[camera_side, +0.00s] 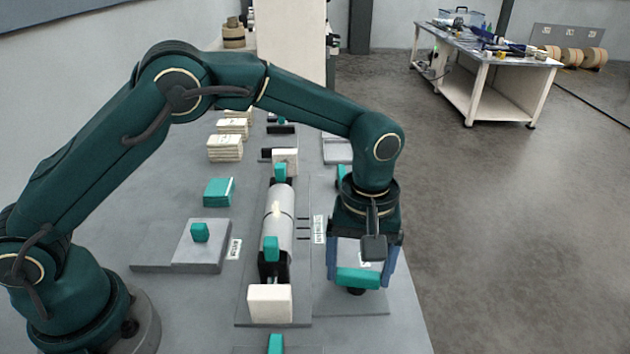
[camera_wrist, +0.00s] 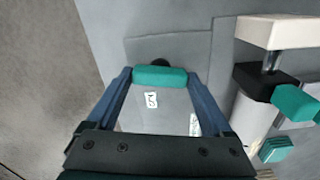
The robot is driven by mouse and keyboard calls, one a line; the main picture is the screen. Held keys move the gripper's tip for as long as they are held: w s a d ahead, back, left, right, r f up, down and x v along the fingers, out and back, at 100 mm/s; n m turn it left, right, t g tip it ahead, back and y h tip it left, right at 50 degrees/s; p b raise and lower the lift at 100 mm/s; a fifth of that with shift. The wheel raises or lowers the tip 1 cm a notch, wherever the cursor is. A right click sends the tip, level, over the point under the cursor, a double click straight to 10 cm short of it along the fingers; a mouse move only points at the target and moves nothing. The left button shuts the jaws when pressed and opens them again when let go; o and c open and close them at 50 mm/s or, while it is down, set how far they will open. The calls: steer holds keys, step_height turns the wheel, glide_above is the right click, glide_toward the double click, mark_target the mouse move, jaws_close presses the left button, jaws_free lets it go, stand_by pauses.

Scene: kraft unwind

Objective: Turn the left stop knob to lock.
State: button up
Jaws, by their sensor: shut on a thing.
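A teal bar-shaped knob (camera_side: 358,279) stands on a grey plate at the front right in the side view. My gripper (camera_side: 360,284) points down at it, with its two blue fingers closed on the bar's ends. In the wrist view the knob (camera_wrist: 160,76) spans crosswise between the fingertips. A small white tag with a dark mark (camera_wrist: 151,100) lies on the pale surface beside the knob. The marking on it is too small to read. I cannot tell from the pictures which stop knob is called left.
A pale roll (camera_side: 278,215) lies in the middle between white end blocks, with teal handles along it. Another teal knob (camera_side: 200,232) sits on a grey plate to the left. A teal block (camera_side: 218,191) and paper stacks (camera_side: 225,148) lie behind. A workbench (camera_side: 485,70) stands far off.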

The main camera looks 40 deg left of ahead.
mark_target(358, 272)
steer(key=shift+n, duration=0.6)
steer(key=o, duration=1.1)
steer(key=shift+o, duration=0.2)
steer(key=shift+r, duration=0.15)
steer(key=shift+r, duration=2.45)
